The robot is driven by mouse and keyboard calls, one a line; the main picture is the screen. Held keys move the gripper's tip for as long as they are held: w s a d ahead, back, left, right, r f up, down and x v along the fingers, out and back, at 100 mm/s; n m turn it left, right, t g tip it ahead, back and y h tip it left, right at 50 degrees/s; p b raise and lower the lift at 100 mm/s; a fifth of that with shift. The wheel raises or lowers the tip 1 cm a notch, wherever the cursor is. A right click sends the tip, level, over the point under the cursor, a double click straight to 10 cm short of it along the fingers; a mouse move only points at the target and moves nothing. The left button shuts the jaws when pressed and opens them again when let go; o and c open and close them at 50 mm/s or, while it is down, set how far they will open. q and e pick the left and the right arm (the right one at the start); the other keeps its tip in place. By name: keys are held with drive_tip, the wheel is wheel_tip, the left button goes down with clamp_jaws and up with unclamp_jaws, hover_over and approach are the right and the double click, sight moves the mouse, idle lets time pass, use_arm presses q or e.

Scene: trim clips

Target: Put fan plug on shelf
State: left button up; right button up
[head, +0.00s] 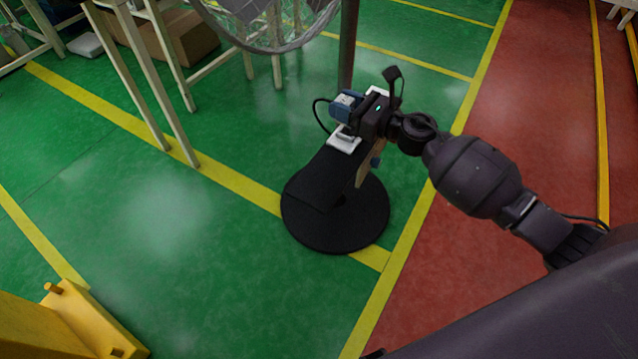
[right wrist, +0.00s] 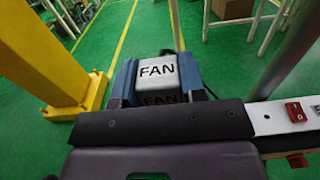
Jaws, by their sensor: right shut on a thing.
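The fan plug (right wrist: 158,72) is a light grey block with FAN printed on it, seen close in the right wrist view. My right gripper (head: 346,106) is shut on it, with a blue finger on each side. In the head view the plug (head: 345,100) shows only as a small pale patch between the fingers. A dark cord hangs in a loop beside it. The gripper is beside the fan's pole, above a flat black surface (head: 318,180) over the round base; I cannot tell whether this is the shelf. My left gripper is out of view.
A white power strip (right wrist: 270,116) with a red switch (right wrist: 297,111) is beside the gripper, partly hidden. The fan's pole (head: 348,45) and round black base (head: 340,232) stand close by. A yellow post (head: 95,325) is at lower left. Green floor between is clear.

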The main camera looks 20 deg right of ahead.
drive_tip(key=shift+a+f, duration=0.1)
drive_tip(key=shift+f, duration=0.3)
wheel_tip(320, 180, down, 4)
drive_tip(key=shift+r+b, duration=0.1)
drive_tip(key=shift+b, duration=0.75)
drive_tip(key=b, duration=0.4)
hover_over(338, 175)
wheel_tip(338, 175, down, 10)
drive_tip(key=r, duration=0.1)
drive_tip(key=shift+f, duration=0.95)
wheel_tip(338, 175, down, 4)
drive_tip(key=shift+s+f+b, duration=0.1)
drive_tip(key=shift+f+b, duration=0.05)
drive_tip(key=shift+b, duration=0.75)
drive_tip(key=shift+f, duration=0.45)
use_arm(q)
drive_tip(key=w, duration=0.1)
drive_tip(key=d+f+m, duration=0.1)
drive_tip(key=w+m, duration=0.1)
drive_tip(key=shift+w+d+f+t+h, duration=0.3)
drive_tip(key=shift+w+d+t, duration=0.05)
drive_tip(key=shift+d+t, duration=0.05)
use_arm(e)
drive_tip(key=o, duration=0.9)
drive_tip(key=shift+r, duration=0.1)
drive_tip(key=shift+o, duration=0.2)
drive_tip(key=shift+r, duration=0.1)
